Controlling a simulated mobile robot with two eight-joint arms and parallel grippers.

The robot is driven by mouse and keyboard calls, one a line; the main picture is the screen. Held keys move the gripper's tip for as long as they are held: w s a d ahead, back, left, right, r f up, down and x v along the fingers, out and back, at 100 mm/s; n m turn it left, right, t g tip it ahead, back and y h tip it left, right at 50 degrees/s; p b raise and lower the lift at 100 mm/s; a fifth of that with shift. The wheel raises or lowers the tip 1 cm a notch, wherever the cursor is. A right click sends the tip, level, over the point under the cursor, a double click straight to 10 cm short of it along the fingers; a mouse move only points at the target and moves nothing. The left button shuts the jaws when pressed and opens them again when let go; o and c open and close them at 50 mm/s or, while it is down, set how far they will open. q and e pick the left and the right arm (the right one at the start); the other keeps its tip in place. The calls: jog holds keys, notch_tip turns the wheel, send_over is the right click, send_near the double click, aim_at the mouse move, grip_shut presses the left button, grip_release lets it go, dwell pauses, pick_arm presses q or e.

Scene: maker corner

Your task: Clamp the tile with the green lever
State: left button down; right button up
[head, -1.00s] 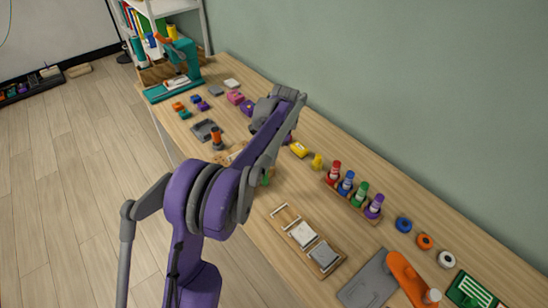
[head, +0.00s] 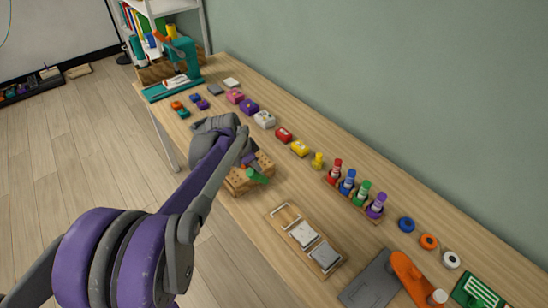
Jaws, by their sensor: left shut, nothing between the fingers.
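The green lever (head: 257,177) sticks out at the near edge of a wooden fixture (head: 236,183) at the table's front edge. My left arm reaches over the fixture from the lower left and hides much of it. My left gripper (head: 248,158) is beside the lever, over the fixture, shut and empty; its fingertips are mostly hidden, and I cannot tell whether it touches the lever. I cannot make out a tile in the fixture. My right gripper is not in view.
A wooden rack (head: 272,214) holds a white tile (head: 303,234) and a grey tile (head: 324,256). An orange-handled tool (head: 408,272) is at lower right. A teal press (head: 188,58) stands at the far end.

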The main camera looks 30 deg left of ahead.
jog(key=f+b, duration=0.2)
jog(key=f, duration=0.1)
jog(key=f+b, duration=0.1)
jog(key=b, duration=0.1)
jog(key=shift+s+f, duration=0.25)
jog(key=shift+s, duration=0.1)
pick_arm(q)
jog(key=shift+s+a+f+t+h+b, duration=0.15)
jog(key=shift+s+a+f+t+h, duration=0.25)
jog(key=shift+s+f+t, duration=0.55)
jog(key=shift+s+a+f+t+h+b, duration=0.2)
jog(key=shift+s+a+f+t+h, duration=0.2)
jog(key=shift+s+f+t, duration=0.55)
jog(key=shift+s+a+f+t+h+b, duration=0.15)
jog(key=shift+s+a+f+t+h, duration=0.25)
jog(key=shift+s+f+t, duration=0.55)
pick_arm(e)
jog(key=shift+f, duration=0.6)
pick_arm(q)
jog(key=shift+s, duration=0.2)
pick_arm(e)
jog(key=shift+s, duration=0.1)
pick_arm(q)
jog(key=shift+s+f, duration=0.1)
jog(key=shift+f, duration=0.05)
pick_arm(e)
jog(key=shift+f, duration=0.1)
